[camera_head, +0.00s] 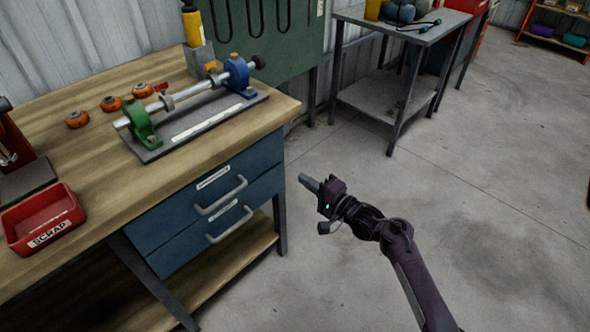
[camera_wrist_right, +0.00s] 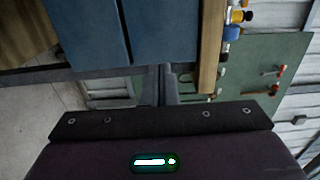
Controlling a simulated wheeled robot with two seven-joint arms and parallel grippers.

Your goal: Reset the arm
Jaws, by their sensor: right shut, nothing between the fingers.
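My right arm comes in from the lower right of the head view. Its gripper (camera_head: 309,183) is shut and empty, held in the air over the open floor to the right of the workbench drawers. In the right wrist view the closed fingers (camera_wrist_right: 158,92) show at the middle, with the blue drawer fronts (camera_wrist_right: 120,35) beyond them. My left gripper is not in the head view.
The wooden workbench (camera_head: 100,210) carries a shaft fixture on a grey plate (camera_head: 205,125), several orange round parts (camera_head: 111,103) and a red scrap bin (camera_head: 42,218). Two drawer handles (camera_head: 221,196) stick out towards my gripper. A grey metal table (camera_head: 400,35) stands behind. The floor (camera_head: 480,200) at right is clear.

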